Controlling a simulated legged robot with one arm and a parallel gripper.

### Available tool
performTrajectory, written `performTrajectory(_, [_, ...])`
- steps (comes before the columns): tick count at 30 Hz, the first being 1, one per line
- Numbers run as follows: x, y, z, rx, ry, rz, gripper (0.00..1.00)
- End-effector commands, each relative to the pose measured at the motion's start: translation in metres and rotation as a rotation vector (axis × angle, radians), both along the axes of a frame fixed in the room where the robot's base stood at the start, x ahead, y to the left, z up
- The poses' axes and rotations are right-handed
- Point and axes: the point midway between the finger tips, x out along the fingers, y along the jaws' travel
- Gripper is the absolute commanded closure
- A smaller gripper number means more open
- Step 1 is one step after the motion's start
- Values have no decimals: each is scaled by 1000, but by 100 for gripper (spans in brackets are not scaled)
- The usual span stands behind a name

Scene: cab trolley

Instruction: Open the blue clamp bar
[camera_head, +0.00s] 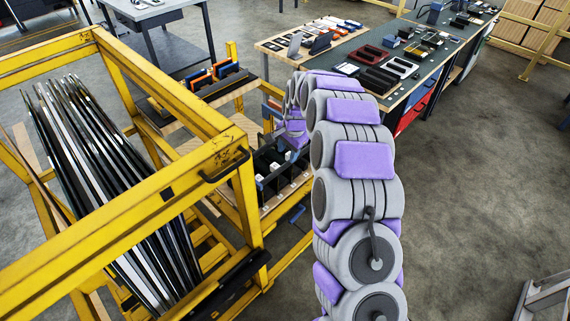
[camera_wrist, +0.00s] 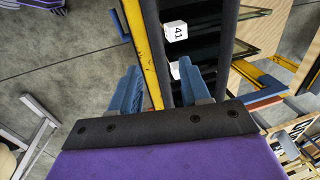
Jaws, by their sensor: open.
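My gripper (camera_wrist: 158,76) is open, its two blue fingers apart in the wrist view. A yellow frame bar (camera_wrist: 148,50) shows between them; I cannot tell how far beyond the fingertips it lies. A small blue piece (camera_wrist: 118,24) sticks out left of that bar; I cannot tell whether it is the clamp bar. In the head view, a blue piece (camera_head: 296,214) shows low beside the trolley's compartment tray, also not surely the clamp bar. My arm hides most of my gripper there.
The yellow trolley (camera_head: 150,90) holds several upright dark panels (camera_head: 95,160). A black-divided tray (camera_head: 270,165) sits at its right end, with white number tags such as the 41 tag (camera_wrist: 175,31). A workbench (camera_head: 440,45) stands behind. The floor at right is mostly clear.

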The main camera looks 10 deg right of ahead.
Motion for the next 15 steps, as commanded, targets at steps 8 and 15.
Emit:
performTrajectory(8, [8,5,-52,1,-1,0,53])
performTrajectory(15, [10,8,-67,-1,-1,1,53])
